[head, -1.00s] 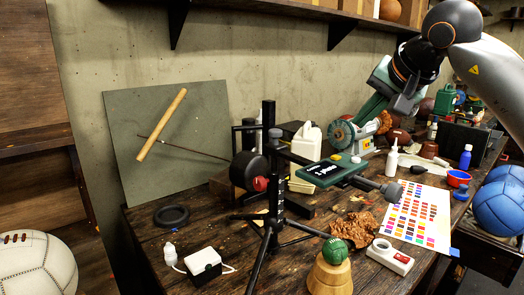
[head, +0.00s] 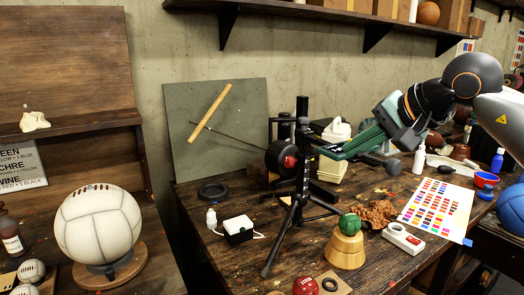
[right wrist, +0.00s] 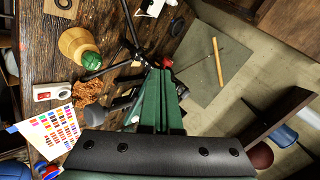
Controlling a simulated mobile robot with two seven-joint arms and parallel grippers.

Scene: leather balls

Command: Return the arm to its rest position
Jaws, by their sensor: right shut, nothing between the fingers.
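My right arm comes in from the right in the head view, over the workbench (head: 375,275). My right gripper (head: 352,146) has green fingers that point left and down, near a black stand (head: 303,165). In the right wrist view the gripper (right wrist: 156,75) shows its fingers closed together with nothing held. My left gripper is not in view.
A green ball sits on a wooden block (head: 345,250) at the bench front. A white leather ball (head: 98,225) rests on a stand at left. A shelf (head: 330,14) runs along the wall above.

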